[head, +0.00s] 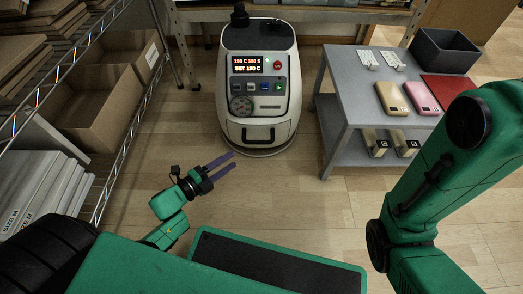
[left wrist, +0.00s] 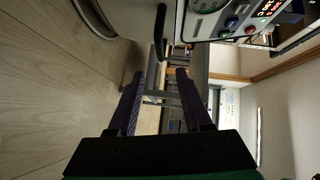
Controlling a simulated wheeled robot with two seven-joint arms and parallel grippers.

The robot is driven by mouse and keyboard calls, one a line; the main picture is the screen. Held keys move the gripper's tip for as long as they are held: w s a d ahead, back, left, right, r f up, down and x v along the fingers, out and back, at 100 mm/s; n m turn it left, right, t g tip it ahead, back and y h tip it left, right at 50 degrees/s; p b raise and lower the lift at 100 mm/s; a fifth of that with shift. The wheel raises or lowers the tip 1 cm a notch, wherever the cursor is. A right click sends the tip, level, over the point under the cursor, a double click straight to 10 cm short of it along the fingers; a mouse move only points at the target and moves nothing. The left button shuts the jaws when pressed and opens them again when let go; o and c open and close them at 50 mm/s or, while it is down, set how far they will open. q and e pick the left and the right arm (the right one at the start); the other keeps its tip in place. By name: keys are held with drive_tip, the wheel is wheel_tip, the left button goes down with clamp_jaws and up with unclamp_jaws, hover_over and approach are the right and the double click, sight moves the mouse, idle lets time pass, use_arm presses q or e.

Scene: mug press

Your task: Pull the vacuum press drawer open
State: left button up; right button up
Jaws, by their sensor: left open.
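The vacuum press (head: 258,70) is a white rounded machine with a dark control panel and a lit red display, standing on the floor at the top middle of the head view. Its drawer (head: 260,126) is low on the front, with a black bar handle (head: 258,136). The drawer looks shut. My left gripper (head: 231,161) is open and empty, in front of the press and a little left of the handle, apart from it. In the left wrist view the handle (left wrist: 160,32) lies ahead of the fingers (left wrist: 158,80). My right gripper is out of view.
A grey table (head: 346,100) at the right holds phone-like items, a red sheet (head: 449,88) and a dark bin (head: 443,50). A wire shelf (head: 121,120) with cardboard boxes stands at the left. The floor (head: 290,195) before the press is clear.

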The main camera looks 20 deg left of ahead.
sight(258, 141)
use_arm(q)
drive_tip(key=b+x, duration=0.6)
drive_tip(key=x, duration=0.6)
drive_tip(key=shift+w+f, duration=0.15)
drive_tip(key=shift+f, duration=0.1)
drive_tip(key=shift+w+d+r, duration=0.1)
drive_tip(key=shift+w+d, duration=0.2)
drive_tip(key=shift+w, duration=0.15)
clamp_jaws()
